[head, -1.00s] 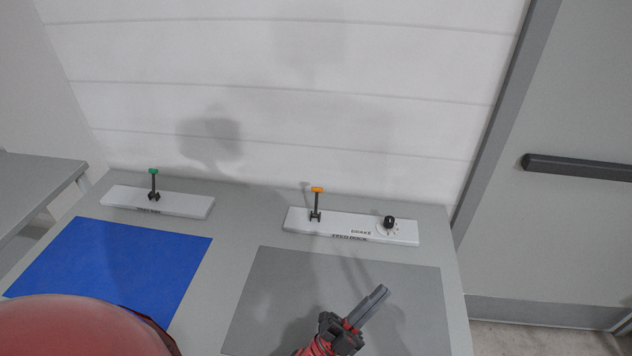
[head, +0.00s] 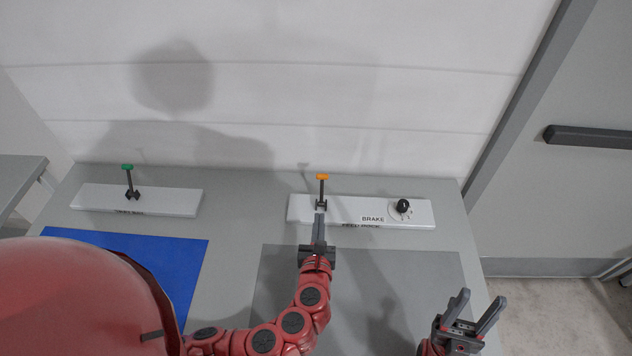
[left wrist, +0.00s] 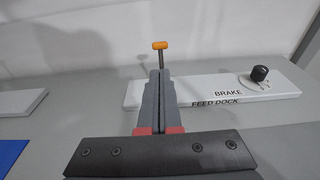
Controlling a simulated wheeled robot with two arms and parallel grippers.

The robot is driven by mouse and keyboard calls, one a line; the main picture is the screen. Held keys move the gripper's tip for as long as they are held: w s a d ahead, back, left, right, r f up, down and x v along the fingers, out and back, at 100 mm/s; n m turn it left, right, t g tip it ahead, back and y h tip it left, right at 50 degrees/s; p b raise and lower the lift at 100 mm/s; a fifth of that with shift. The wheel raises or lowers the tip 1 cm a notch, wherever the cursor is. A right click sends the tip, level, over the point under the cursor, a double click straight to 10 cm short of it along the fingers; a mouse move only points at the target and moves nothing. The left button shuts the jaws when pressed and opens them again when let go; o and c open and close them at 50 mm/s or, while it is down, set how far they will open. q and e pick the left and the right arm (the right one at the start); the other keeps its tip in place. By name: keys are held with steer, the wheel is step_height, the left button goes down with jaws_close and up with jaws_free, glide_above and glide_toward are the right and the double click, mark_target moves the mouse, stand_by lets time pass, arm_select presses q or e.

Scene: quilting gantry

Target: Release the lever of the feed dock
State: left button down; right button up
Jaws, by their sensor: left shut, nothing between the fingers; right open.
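The feed dock (head: 345,210) is a white panel on the table, labelled FEED DOCK; it also shows in the left wrist view (left wrist: 180,95). Its lever (head: 322,190) is a dark upright stem with an orange cap, at the panel's left part. In the left wrist view the orange cap (left wrist: 160,45) stands beyond my fingertips, and the stem's lower part is hidden by them. My left gripper (head: 319,216) is shut and empty, its tips just in front of the lever; I cannot tell whether they touch it. My right gripper (head: 477,304) is open and empty at the table's right front.
A black knob (head: 403,206) marked BRAKE is on the feed dock's right part. Another white panel (head: 165,202) with a green-capped lever (head: 128,181) stands at left. A blue mat (head: 185,255) and a grey mat (head: 420,270) lie in front. A wall stands behind.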

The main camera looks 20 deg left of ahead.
mark_target(323, 177)
arm_select(q)
steer(key=x, duration=1.3)
steer(key=shift+w+a, duration=0.1)
steer(key=shift+w, duration=0.25)
steer(key=w+g+p, duration=0.1)
steer(key=p, duration=0.4)
steer(key=shift+w+a+r, duration=0.1)
steer(key=shift+r, duration=0.25)
steer(key=shift+p, duration=0.3)
steer(key=shift+f, duration=0.15)
